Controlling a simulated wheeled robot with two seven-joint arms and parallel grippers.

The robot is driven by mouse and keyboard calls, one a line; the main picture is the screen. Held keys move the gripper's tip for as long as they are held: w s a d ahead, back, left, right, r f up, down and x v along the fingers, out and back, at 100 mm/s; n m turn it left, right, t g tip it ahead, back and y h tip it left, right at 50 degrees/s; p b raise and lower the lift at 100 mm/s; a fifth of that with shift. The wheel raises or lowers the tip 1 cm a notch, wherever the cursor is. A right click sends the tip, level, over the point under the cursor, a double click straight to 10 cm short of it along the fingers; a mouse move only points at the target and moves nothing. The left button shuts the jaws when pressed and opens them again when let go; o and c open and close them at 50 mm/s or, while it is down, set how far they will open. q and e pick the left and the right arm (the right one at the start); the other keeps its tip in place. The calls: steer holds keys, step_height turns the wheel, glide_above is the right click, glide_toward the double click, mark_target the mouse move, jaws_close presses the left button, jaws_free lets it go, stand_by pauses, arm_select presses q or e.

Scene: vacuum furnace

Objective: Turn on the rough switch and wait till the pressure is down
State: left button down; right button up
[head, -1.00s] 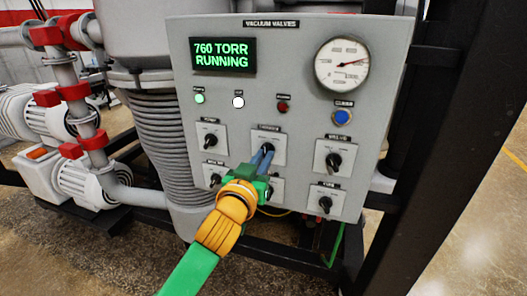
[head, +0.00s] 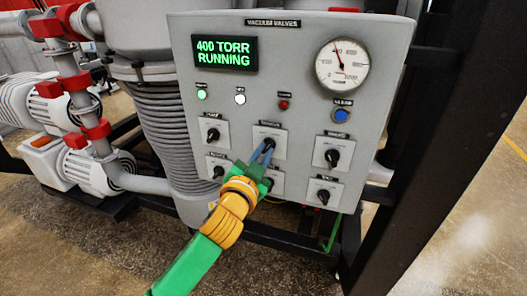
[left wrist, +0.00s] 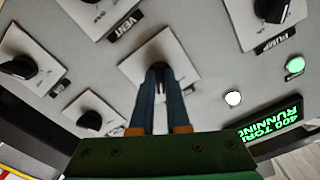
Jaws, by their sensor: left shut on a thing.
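The vacuum valves panel (head: 390,75) faces me. Its upper middle switch (head: 280,143), whose small label I cannot read surely, is the one my left gripper (head: 267,151) is on. In the left wrist view the blue fingers (left wrist: 160,80) are closed around that switch's black knob, hiding most of it. The green display (head: 224,53) reads 400 TORR RUNNING. The round pressure gauge (head: 342,65) has its needle pointing up and slightly left. My right gripper is not in view.
Other black knobs sit close by: upper left (head: 213,135), upper right (head: 332,157), lower left (head: 218,171) and lower right (head: 323,196). A green lamp (head: 202,94) and white lamp (head: 240,99) are lit. A blue button (head: 341,115) is below the gauge.

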arm_select(q)
steer(key=shift+f, duration=0.1)
steer(key=c, duration=0.9)
jaws_free()
steer(key=shift+s, duration=0.1)
steer(key=b+v, duration=0.1)
steer(key=v, duration=0.6)
steer(key=shift+b, duration=0.3)
